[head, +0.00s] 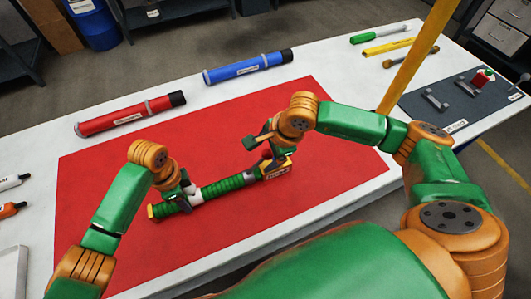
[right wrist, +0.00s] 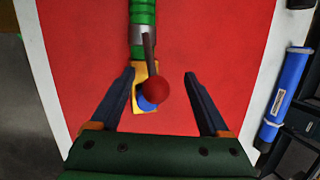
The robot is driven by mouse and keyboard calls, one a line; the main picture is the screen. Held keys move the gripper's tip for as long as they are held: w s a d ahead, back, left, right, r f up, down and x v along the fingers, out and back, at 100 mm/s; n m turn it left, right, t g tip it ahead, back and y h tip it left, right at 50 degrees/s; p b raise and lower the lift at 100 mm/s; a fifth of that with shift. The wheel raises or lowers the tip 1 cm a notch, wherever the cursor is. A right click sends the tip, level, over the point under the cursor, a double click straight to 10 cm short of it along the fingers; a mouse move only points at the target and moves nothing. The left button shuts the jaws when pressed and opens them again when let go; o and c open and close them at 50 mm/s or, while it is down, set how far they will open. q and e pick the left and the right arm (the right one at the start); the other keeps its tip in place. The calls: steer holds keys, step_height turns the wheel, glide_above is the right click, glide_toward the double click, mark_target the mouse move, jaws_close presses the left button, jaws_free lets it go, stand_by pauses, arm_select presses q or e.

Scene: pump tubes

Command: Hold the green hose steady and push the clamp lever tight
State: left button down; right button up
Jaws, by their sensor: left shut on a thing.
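The ribbed green hose (head: 236,184) lies across the red mat, with a yellow piece at each end. My left gripper (head: 185,198) is shut on the hose near its left end. The clamp lever (right wrist: 149,48) rises from a grey band on the hose and ends in a red ball knob (right wrist: 155,90); the knob also shows in the head view (head: 267,154). My right gripper (right wrist: 160,77) is open above the hose's right end. The knob appears between its fingers, with space on both sides; contact cannot be seen.
The red mat (head: 110,185) lies on a white table. A red tube (head: 127,115) and a blue tube (head: 245,67) lie beyond it. Tools, including a green-handled one (head: 378,33), and a dark mat (head: 455,118) with small parts are at the right.

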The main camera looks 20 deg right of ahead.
steer(key=v, duration=0.7)
stand_by(0.3)
arm_select(q)
steer(key=shift+c, duration=1.6)
jaws_free()
steer(key=shift+r, duration=0.1)
